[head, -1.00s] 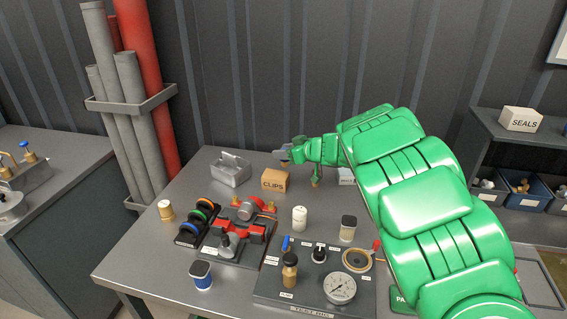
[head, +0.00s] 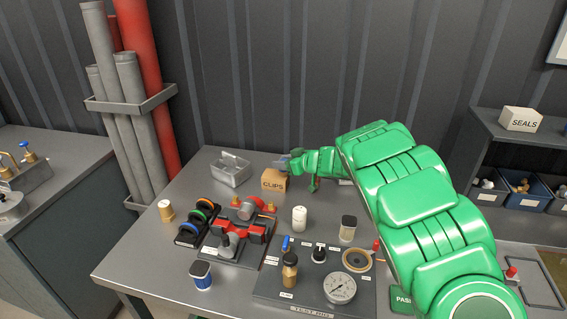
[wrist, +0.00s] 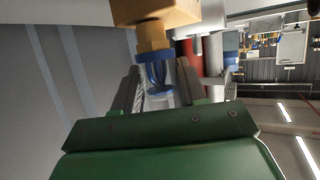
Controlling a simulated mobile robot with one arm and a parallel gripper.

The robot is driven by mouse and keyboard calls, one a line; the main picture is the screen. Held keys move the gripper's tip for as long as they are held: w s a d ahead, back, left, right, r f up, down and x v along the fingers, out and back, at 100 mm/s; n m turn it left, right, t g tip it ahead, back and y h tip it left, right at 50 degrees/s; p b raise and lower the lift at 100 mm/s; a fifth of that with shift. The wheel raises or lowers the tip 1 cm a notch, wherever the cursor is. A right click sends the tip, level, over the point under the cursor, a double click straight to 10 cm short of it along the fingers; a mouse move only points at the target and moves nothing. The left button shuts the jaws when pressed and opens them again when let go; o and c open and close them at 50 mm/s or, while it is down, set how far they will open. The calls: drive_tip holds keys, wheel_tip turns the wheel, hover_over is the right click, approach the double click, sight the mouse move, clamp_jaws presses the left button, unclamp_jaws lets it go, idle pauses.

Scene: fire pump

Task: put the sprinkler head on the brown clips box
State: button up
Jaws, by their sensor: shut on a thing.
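The brown clips box (head: 273,184) stands near the back of the steel table, and its underside-to-edge part shows at the top of the wrist view (wrist: 165,12). My gripper (head: 284,162) is right over the box in the head view. In the wrist view my gripper (wrist: 160,85) is shut on the sprinkler head (wrist: 152,37), which has a brass end and a blue part between the fingers. The brass end meets the brown box in the wrist view. I cannot tell whether it touches or is just above. The fingers hide part of the sprinkler head.
A grey metal bin (head: 231,171) stands left of the box. A white candle-like cylinder (head: 299,218), a red clamp device (head: 240,232) and the test rig panel (head: 315,290) are nearer the front. My green arm covers the table's right side.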

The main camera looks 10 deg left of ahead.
drive_tip(key=shift+f, duration=0.1)
drive_tip(key=o, duration=1.1)
drive_tip(key=shift+d, duration=0.1)
drive_tip(key=v, duration=1.2)
